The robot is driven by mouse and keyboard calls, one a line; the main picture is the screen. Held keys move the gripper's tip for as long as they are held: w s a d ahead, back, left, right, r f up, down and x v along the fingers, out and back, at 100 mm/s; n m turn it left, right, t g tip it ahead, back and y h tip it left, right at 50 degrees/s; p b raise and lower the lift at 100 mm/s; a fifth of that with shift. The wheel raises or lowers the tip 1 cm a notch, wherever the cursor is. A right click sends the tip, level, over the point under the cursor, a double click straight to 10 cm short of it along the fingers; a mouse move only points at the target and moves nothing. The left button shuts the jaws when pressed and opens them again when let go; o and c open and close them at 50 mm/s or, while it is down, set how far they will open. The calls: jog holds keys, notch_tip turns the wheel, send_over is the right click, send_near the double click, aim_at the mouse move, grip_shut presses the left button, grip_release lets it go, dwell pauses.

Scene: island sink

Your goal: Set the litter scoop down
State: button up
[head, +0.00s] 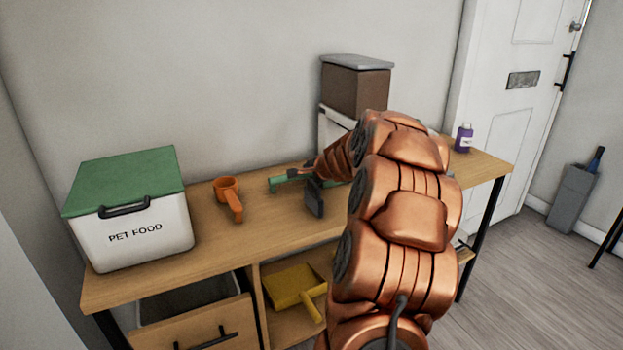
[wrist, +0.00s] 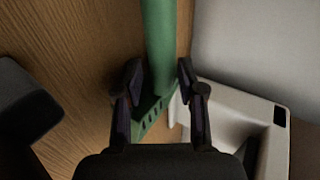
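The litter scoop is green, with a long handle and a slotted end. In the wrist view its handle (wrist: 160,45) runs away from me between the fingers of my gripper (wrist: 161,85), and its slotted part shows just below. The fingers stand close on both sides of the scoop; I cannot tell whether they press on it. In the head view one green end of the scoop (head: 277,184) shows low at the wooden table (head: 270,229), left of my gripper (head: 302,178). My arm hides much of the rest. I cannot tell whether the scoop touches the tabletop.
A white pet food bin (head: 135,233) with a green lid stands at left, with an orange cup (head: 227,190) beside it. A brown container (head: 355,88) stands behind my arm; a purple bottle (head: 464,138) is at right. A yellow dustpan (head: 292,287) lies on the shelf below.

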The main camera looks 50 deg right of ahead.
grip_shut()
dwell(0.3)
